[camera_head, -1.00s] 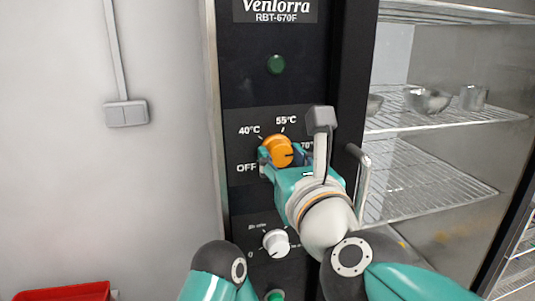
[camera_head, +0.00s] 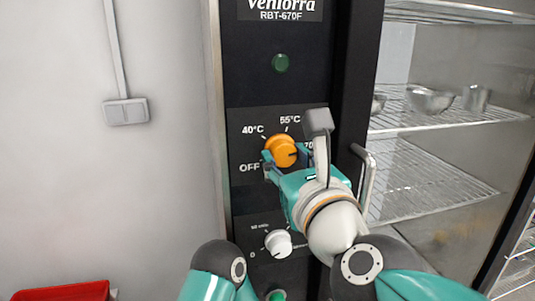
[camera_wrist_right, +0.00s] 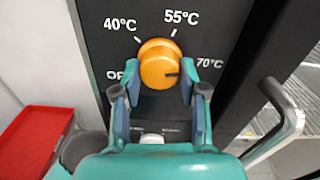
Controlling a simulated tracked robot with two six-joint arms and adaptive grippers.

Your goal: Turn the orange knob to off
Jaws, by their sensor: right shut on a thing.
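The orange knob (camera_head: 281,151) sits on the black control panel (camera_head: 240,205), with OFF, 40°C, 55°C and 70°C printed around it. My right gripper (camera_head: 286,156) is shut on the knob. In the right wrist view its fingers (camera_wrist_right: 160,73) stand at the left and right sides of the knob, and the left one partly covers the OFF label. Part of my left arm shows at the bottom of the head view, but its gripper does not.
A white knob (camera_head: 278,243) is below the orange knob, and a green lamp (camera_head: 281,62) is above. A metal door handle (camera_head: 367,178) stands close to the right of my right gripper. A red bin (camera_head: 62,292) is at the lower left.

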